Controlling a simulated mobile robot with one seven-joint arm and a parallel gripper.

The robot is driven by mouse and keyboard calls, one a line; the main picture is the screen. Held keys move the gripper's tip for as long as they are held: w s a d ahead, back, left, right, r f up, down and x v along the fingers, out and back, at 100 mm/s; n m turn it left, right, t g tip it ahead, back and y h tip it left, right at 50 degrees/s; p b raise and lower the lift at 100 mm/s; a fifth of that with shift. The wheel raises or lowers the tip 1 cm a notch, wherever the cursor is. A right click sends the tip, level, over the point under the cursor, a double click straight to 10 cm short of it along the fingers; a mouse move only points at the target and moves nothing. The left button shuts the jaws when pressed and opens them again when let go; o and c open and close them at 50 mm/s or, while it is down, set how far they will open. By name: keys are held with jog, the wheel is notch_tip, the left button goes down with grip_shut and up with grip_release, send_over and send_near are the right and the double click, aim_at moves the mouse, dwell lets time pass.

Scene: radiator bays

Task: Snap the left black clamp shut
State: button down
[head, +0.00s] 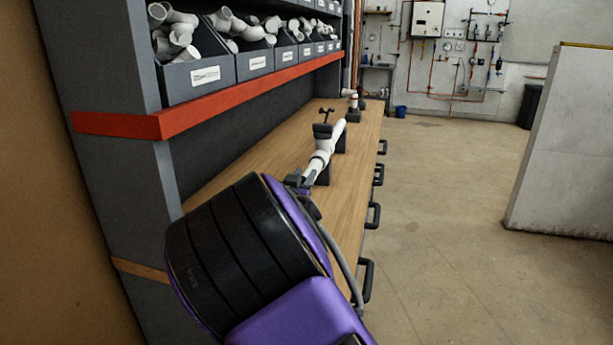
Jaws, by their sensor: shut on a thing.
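A white pipe assembly (319,162) lies along the wooden bench, held up by dark supports. The left black clamp (323,175) is at the pipe's near end, low in its support and largely hidden by my gripper and arm. My gripper (302,181) is at this near end, shut on the left black clamp; its fingertips are small and the exact contact is hard to see. A second black clamp (322,131) farther along stands raised, its upper part and thin handle up beside the pipe.
A shelf with a red edge (230,104) and bins of white fittings (255,62) overhangs the bench (352,155) on the left. Black handles (373,214) stick out along its right side. Another fitting (353,105) stands at the far end. The floor to the right is clear.

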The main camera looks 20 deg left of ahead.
dwell(0.3)
jog(key=c, duration=0.6)
grip_release()
jog(key=s+p, duration=0.1)
jog(key=s, duration=1.6)
jog(key=shift+s, duration=0.2)
jog(key=shift+d+f, duration=0.1)
